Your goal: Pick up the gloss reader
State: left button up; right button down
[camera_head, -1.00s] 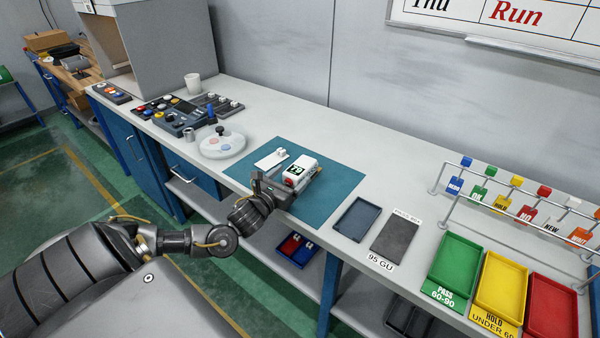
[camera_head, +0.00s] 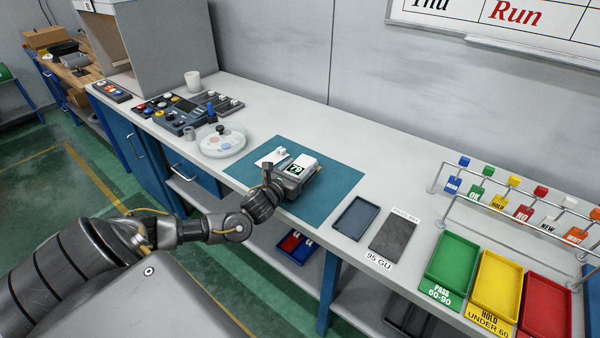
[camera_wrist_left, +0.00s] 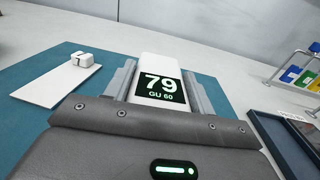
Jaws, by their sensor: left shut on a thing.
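The gloss reader (camera_head: 304,163) is a small white block with a dark display, over the teal mat (camera_head: 338,180). My right gripper is not in view.
A white plate with a small block (camera_head: 281,151) lies on the mat just left of the reader. A blue-grey tray (camera_head: 357,219) and a dark 95 GU tile (camera_head: 394,236) lie to the right. Green (camera_head: 452,262), yellow and red trays stand farther right, by a tag rail.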

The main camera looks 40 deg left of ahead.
pick_arm(q)
jog(key=shift+c, duration=1.1)
jog(key=shift+r, duration=0.15)
jog(key=shift+r, duration=0.15)
notch_tip(320, 180, up, 2)
jog(key=shift+b, duration=0.65)
jog(key=s+d+r, duration=0.1)
jog(key=d+r, duration=0.1)
jog(key=r, duration=0.1)
jog(key=s+d+r+b, duration=0.1)
jog(key=r, duration=0.1)
jog(key=shift+s+d+r, duration=0.1)
jog(key=shift+s+r, duration=0.05)
jog(key=shift+s, duration=0.15)
jog(key=s+d+r+b, duration=0.2)
jog(key=s+d+r, duration=0.3)
jog(key=s+d, duration=0.1)
jog(key=shift+s+d, duration=0.25)
jog(key=shift+d, duration=0.45)
jog(key=shift+d, duration=0.1)
